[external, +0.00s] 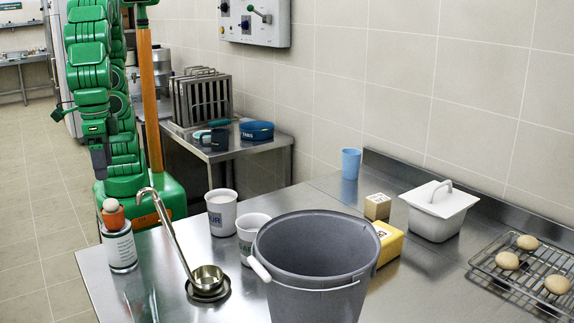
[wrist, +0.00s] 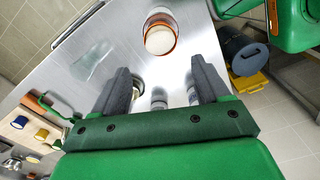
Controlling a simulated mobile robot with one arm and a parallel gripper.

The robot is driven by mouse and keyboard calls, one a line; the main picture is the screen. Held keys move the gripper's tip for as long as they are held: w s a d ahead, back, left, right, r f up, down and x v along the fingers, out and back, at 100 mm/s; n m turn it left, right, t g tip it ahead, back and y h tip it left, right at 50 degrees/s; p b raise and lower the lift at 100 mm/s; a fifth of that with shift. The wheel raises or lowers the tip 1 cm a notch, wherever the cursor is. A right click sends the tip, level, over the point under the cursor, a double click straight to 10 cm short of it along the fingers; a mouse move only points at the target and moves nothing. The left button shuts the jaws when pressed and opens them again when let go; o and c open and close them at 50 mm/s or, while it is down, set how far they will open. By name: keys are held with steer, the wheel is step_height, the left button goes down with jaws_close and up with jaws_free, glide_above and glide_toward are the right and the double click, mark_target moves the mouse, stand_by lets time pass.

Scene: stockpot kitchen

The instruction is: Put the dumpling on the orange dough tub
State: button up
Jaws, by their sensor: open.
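My gripper (wrist: 160,84) is open in the wrist view, with its two dark fingers wide apart and nothing held between them. In the external view, what looks like my gripper (external: 100,160) hangs at the left, above the counter's near-left corner. In the wrist view, a round pale-topped thing with an orange rim (wrist: 160,40) lies beyond the fingertips. Several round tan dumplings or buns (external: 507,260) sit at the far right. I cannot tell which thing is the orange dough tub.
A large grey bucket (external: 315,250) fills the counter's front middle. A ladle (external: 206,278) stands left of it, beside two white cups (external: 222,212). A yellow box (external: 387,242), a white lidded container (external: 438,215) and a wire rack (external: 485,263) are to the right.

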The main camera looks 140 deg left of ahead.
steer(key=shift+r, duration=1.6)
steer(key=s+a+f+m, duration=0.3)
steer(key=s+a+m, duration=0.1)
steer(key=s, duration=0.5)
steer(key=s+a+f+m+g, duration=0.1)
steer(key=s+a+f+m, duration=0.2)
steer(key=s, duration=0.7)
steer(key=s+a+f+m, duration=0.3)
steer(key=s+a+m, duration=0.4)
steer(key=s, duration=0.3)
steer(key=shift+f+g, duration=0.3)
steer(key=shift+g, duration=0.1)
